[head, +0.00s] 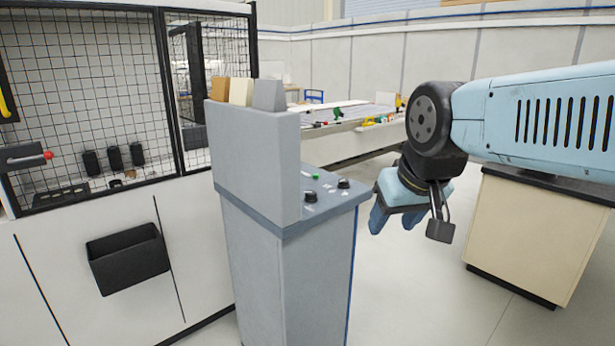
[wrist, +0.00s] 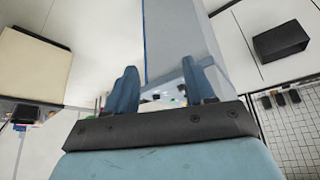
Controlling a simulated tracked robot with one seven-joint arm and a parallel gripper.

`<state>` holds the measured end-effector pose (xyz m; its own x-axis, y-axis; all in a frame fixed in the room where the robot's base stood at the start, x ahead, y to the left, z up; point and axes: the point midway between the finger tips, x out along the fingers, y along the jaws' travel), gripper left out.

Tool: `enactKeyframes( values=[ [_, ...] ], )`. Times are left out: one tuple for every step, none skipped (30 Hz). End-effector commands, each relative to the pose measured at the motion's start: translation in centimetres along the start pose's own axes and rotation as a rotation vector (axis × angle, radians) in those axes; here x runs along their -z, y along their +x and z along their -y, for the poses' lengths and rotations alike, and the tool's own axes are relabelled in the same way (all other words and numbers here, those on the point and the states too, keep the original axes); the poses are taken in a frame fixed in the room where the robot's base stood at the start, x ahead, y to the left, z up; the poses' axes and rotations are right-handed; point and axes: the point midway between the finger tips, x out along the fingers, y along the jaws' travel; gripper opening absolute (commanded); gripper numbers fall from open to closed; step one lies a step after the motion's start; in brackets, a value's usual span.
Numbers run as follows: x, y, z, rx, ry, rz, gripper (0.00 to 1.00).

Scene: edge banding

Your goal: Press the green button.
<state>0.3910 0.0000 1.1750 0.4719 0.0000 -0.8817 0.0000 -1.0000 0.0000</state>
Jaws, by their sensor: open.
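The green button (head: 315,176) is small and sits on the sloped top of a grey control pedestal (head: 290,290), beside black knobs (head: 310,196). My gripper (head: 394,219) hangs just right of the pedestal's panel in the head view, fingers pointing down, apart from the button. Its two blue fingers are spread with nothing between them. In the wrist view, the fingers of my gripper (wrist: 160,85) frame the pedestal (wrist: 180,40). A green spot, likely the button (wrist: 172,100), shows low between them, partly hidden by the gripper body.
An upright grey holder (head: 255,160) with boards in it rises at the panel's left. A mesh-fronted machine (head: 90,90) with a black bin (head: 128,258) stands left. A beige cabinet (head: 535,235) stands right. A long worktable (head: 350,125) lies behind. Floor between pedestal and cabinet is clear.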

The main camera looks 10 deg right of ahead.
Motion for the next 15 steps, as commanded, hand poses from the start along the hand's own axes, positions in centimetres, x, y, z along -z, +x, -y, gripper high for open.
enactKeyframes(
  values=[
    [0.0,0.0,0.0,0.0,0.0,0.0,0.49],
    [0.0,0.0,0.0,0.0,0.0,0.0,0.46],
    [0.0,0.0,0.0,0.0,0.0,0.0,0.42],
    [0.0,0.0,0.0,0.0,0.0,0.0,0.39],
    [0.0,0.0,0.0,0.0,0.0,0.0,0.36],
    [0.0,0.0,0.0,0.0,0.0,0.0,0.33],
    [0.0,0.0,0.0,0.0,0.0,0.0,0.3],
    [0.0,0.0,0.0,0.0,0.0,0.0,0.27],
    [0.0,0.0,0.0,0.0,0.0,0.0,0.23],
    [0.0,0.0,0.0,0.0,0.0,0.0,0.2],
    [0.0,0.0,0.0,0.0,0.0,0.0,0.17],
    [0.0,0.0,0.0,0.0,0.0,0.0,0.14],
    [0.0,0.0,0.0,0.0,0.0,0.0,0.11],
    [0.0,0.0,0.0,0.0,0.0,0.0,0.08],
    [0.0,0.0,0.0,0.0,0.0,0.0,0.04]
  ],
)
